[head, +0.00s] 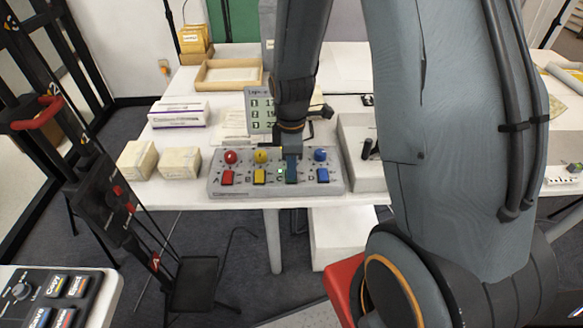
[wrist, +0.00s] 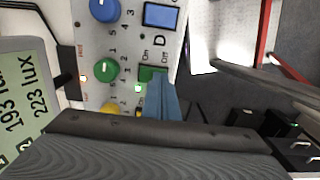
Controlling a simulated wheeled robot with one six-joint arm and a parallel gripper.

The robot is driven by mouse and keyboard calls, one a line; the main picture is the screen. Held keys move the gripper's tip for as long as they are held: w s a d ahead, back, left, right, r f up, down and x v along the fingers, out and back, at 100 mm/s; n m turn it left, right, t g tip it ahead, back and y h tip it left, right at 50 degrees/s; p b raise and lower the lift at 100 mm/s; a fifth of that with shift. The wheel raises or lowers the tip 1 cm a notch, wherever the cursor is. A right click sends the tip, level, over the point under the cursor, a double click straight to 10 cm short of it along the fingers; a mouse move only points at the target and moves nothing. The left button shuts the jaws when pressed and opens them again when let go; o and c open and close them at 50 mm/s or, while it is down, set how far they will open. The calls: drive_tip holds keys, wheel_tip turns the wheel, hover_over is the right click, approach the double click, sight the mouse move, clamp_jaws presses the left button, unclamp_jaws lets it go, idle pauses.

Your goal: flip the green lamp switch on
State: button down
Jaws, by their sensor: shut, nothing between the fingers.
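The grey switch panel (head: 218,184) lies on the white table, with round knobs in a back row and red, yellow, green and blue rocker switches in front. The green switch (head: 291,178) is partly hidden by my gripper (head: 292,160), which points down at it. In the wrist view the green switch (wrist: 150,72) shows beside the "On" and "Off" marks, and my shut, empty blue fingers (wrist: 162,90) cover part of it. They look to be at or just above it; contact is unclear. The green knob (wrist: 104,68) stands beside it. A small green light (wrist: 138,88) glows near the switch.
The blue switch (wrist: 161,16) and blue knob (wrist: 104,8) are close on one side, the yellow switch (head: 260,177) on the other. A lux display (head: 262,110) stands behind the panel. Boxes (head: 179,162) lie to the left, and a grey case (head: 360,150) to the right.

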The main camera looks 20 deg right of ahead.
idle(0.3)
drive_tip(key=shift+s+f, duration=0.1)
drive_tip(key=shift+f, duration=0.15)
drive_tip(key=shift+r, duration=0.1)
drive_tip(key=shift+w+d+r, duration=0.15)
drive_tip(key=shift+w+d, duration=0.1)
drive_tip(key=shift+w, duration=0.55)
drive_tip(key=shift+r+p, duration=0.1)
drive_tip(key=shift+p, duration=0.2)
drive_tip(key=shift+s+r+p, duration=0.1)
drive_tip(key=shift+r+p, duration=0.45)
drive_tip(key=shift+r, duration=0.1)
wheel_tip(320, 180, up, 12)
drive_tip(key=s, duration=0.1)
drive_tip(key=shift+s+a+r, duration=0.2)
drive_tip(key=shift+s+a, duration=0.1)
